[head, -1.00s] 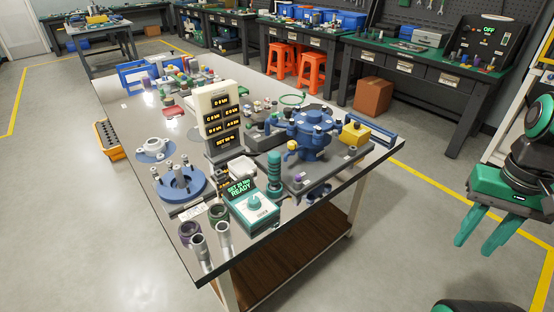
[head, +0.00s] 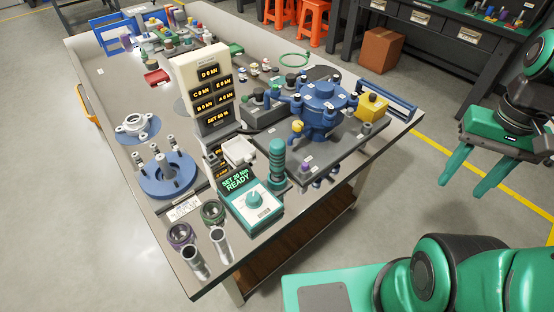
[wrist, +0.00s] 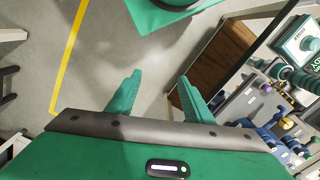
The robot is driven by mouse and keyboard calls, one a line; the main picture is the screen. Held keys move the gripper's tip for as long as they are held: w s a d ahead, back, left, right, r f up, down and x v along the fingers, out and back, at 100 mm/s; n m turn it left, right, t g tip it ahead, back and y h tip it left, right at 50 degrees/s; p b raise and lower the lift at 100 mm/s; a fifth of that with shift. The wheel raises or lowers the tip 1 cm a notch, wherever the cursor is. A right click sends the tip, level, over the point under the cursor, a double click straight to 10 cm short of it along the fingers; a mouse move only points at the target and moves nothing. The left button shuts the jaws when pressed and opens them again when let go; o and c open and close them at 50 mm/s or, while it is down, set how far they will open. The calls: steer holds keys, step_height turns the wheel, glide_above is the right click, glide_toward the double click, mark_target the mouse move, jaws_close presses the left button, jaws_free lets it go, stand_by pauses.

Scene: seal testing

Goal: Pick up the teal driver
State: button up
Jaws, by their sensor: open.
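The teal driver (head: 277,163) stands upright on the grey bench (head: 165,229), behind and right of the torque setter with the "SET 20 Nm READY" display (head: 251,203). It has a ribbed teal body. In the wrist view the teal driver (wrist: 302,80) shows at the right edge, partly cut off. My gripper (head: 467,178) is open and empty, out past the right side of the bench, well apart from the driver. In the wrist view its two teal fingers (wrist: 156,97) are spread over bare floor.
A blue valve body (head: 322,98) on a plate stands right of the driver, with a yellow block (head: 371,106) beyond. A cream display tower (head: 204,85) stands to the left. Metal cylinders (head: 221,246) stand at the near corner. Floor between bench and gripper is clear.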

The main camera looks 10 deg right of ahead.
mark_target(278, 143)
steer(key=shift+a+r+n, duration=0.2)
steer(key=shift+r+n, duration=0.15)
steer(key=shift+n, duration=0.05)
steer(key=w+a+n, duration=1.5)
steer(key=w+a, duration=0.1)
steer(key=w+a+f+n, duration=0.1)
steer(key=a+n, duration=0.2)
steer(key=a, duration=0.3)
steer(key=w+a+f+n, duration=0.1)
steer(key=a+n, duration=0.2)
steer(key=a, duration=0.3)
steer(key=w+a+f+n, duration=0.1)
steer(key=a+n, duration=0.2)
steer(key=a, duration=0.3)
steer(key=shift+f, duration=0.35)
steer(key=shift+n, duration=0.4)
steer(key=f, duration=0.4)
steer(key=shift+a+f, duration=0.2)
steer(key=shift+a, duration=0.2)
steer(key=shift+w+f, duration=0.2)
steer(key=shift+f, duration=3)
